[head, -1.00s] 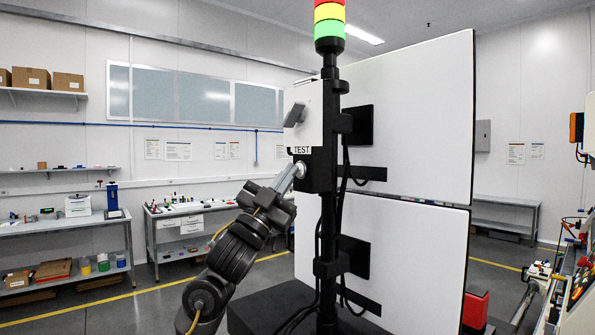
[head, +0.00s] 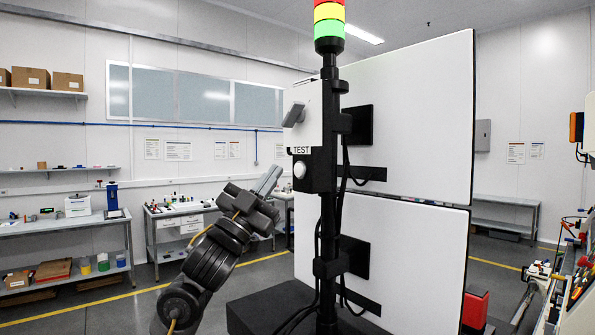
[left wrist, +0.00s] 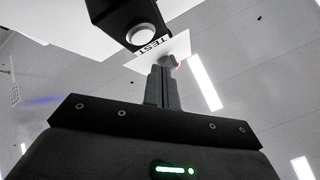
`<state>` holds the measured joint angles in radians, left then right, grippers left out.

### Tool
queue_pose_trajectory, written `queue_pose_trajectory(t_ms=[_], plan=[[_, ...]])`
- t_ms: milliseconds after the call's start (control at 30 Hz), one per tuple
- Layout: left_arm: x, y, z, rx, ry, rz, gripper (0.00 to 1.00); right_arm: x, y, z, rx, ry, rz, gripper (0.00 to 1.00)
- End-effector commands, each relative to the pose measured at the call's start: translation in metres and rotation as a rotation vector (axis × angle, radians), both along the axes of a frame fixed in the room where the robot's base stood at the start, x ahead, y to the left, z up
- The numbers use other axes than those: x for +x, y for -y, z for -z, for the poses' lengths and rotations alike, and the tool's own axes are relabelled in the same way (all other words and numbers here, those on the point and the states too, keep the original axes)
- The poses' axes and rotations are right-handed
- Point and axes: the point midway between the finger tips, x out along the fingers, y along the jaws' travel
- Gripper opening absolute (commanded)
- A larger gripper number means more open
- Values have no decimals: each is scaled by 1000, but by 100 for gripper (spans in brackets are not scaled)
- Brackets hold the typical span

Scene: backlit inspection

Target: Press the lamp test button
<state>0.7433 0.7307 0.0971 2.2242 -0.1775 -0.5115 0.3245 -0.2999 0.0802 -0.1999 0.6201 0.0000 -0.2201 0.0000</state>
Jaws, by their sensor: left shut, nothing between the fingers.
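The lamp test button (head: 299,169) is a round white button on a black box (head: 317,172) fixed to the dark post. A TEST label (head: 301,149) sits just above it. In the left wrist view the button (left wrist: 141,34) shows in a pale ring, apart from the fingers. My left gripper (head: 270,179) is shut and empty, a little to the left of the button and not touching it. Its closed fingers also show in the left wrist view (left wrist: 163,82). My right gripper is in neither view.
A stack light (head: 329,28) tops the post (head: 328,225). Large white panels (head: 410,115) stand right of it, with cables hanging close by. A grey paddle switch (head: 294,115) is above the label. The space left of the post is open, with benches (head: 180,225) farther back.

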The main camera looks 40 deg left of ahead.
Motion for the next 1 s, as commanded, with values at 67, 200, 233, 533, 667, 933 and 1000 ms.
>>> queue_pose_trajectory(t_ms=[67,200,233,533,667,933,1000], plan=[[-8,-2,0,3,0,-2,0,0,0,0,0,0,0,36],[-19,-6,0,1,-1,-1,0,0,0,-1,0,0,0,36],[-20,-6,0,1,0,0,0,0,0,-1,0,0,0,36],[-24,-7,0,0,0,0,0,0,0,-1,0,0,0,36],[-24,-7,0,0,0,0,0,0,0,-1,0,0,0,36],[-24,-7,0,0,1,0,0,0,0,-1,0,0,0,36],[-24,-7,0,0,1,0,0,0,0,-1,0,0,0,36]])
